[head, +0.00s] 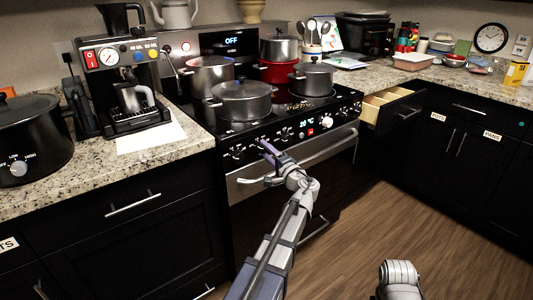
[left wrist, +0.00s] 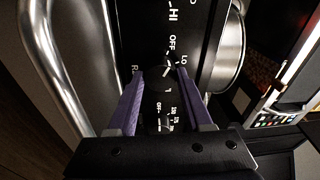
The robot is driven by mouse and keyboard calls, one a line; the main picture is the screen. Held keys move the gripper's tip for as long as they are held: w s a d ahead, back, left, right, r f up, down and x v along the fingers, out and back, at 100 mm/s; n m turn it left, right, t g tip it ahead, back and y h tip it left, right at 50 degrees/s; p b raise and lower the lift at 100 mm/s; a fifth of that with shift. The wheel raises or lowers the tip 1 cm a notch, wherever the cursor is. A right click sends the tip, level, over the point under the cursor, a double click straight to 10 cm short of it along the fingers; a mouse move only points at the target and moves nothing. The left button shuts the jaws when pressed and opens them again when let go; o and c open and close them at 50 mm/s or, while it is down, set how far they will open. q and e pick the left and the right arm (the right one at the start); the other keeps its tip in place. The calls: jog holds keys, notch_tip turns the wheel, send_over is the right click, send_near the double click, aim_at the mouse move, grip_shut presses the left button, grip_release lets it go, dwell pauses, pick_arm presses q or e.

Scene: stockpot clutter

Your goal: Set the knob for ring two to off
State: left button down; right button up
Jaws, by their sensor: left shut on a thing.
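My left gripper (head: 268,150) reaches the front control panel of the black stove (head: 238,146). In the left wrist view the purple fingers (left wrist: 160,73) are closed around a dark knob (left wrist: 156,82), one on each side. Printed marks OFF, LO and HI show above it, and a 1 shows below. The knob is dark and partly hidden between the fingers, so I cannot tell its setting or which ring it serves.
A steel oven handle (head: 300,158) runs below the panel, close to my left gripper; it also shows in the left wrist view (left wrist: 62,70). Several pots, one being a grey pot (head: 241,102), stand on the cooktop. An open drawer (head: 392,105) juts out at the right.

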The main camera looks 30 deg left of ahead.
pick_arm(q)
jog(key=shift+n, duration=0.7)
jog(key=shift+c, duration=1.6)
grip_release()
jog(key=v, duration=0.7)
jog(key=shift+s+d+b, duration=0.15)
jog(key=shift+d+b, duration=0.2)
jog(key=shift+b, duration=0.05)
jog(key=shift+f, duration=0.2)
